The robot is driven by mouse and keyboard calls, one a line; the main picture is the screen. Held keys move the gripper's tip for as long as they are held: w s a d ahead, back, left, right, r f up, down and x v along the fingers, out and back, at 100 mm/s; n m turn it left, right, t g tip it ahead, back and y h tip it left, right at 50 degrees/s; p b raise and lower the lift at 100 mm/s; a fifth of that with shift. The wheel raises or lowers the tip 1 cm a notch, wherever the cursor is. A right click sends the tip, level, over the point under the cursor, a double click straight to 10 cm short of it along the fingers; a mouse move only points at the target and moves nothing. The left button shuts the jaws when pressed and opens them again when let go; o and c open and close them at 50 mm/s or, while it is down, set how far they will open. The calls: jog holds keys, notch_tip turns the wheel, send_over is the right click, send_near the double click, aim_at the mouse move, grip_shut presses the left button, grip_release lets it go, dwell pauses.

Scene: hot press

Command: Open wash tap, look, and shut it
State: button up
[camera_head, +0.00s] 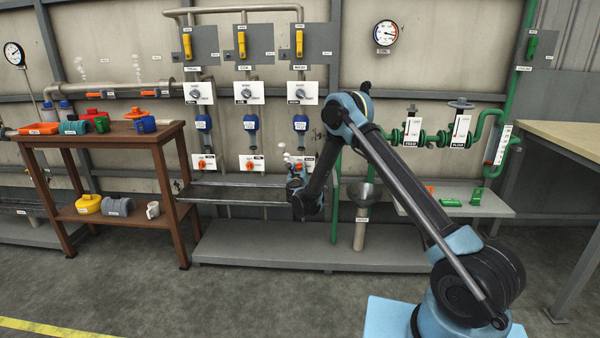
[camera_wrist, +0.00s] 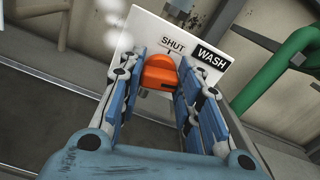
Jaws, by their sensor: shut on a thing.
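The wash tap's orange handle (camera_wrist: 160,72) sits between the two blue-padded fingers of my gripper (camera_wrist: 162,80) in the wrist view. My gripper is shut on it. Behind it is a white plate (camera_wrist: 178,38) marked SHUT, with a black WASH label (camera_wrist: 211,56) on its right. The handle's near end points towards my wrist camera, and its exact turn is hard to tell. In the head view my gripper (camera_head: 297,172) is at the lower end of the right-hand of the three pipe columns, and my arm hides part of the tap there.
Two similar orange taps (camera_head: 248,166) (camera_head: 203,163) stand to the left. A grey drip tray (camera_head: 236,195) runs below them. A funnel (camera_head: 361,196) and a green pipe stand to the right. White vapour puffs (camera_wrist: 114,18) show near the tap. A brown table (camera_head: 95,137) holds loose parts.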

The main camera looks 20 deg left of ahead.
jog(key=n, duration=0.4)
jog(key=shift+s+a+n, duration=0.1)
jog(key=shift+n, duration=0.2)
jog(key=n, duration=0.3)
jog(key=shift+f+n, duration=0.1)
jog(key=shift+n, duration=0.2)
jog(key=n, duration=0.3)
jog(key=shift+a+n, duration=0.1)
jog(key=shift+n, duration=0.2)
jog(key=shift+s+f+n, duration=0.1)
jog(key=shift+f+n, duration=0.05)
jog(key=shift+n, duration=1.55)
jog(key=shift+a, duration=0.1)
jog(key=o, duration=1)
jog(key=shift+o, duration=0.2)
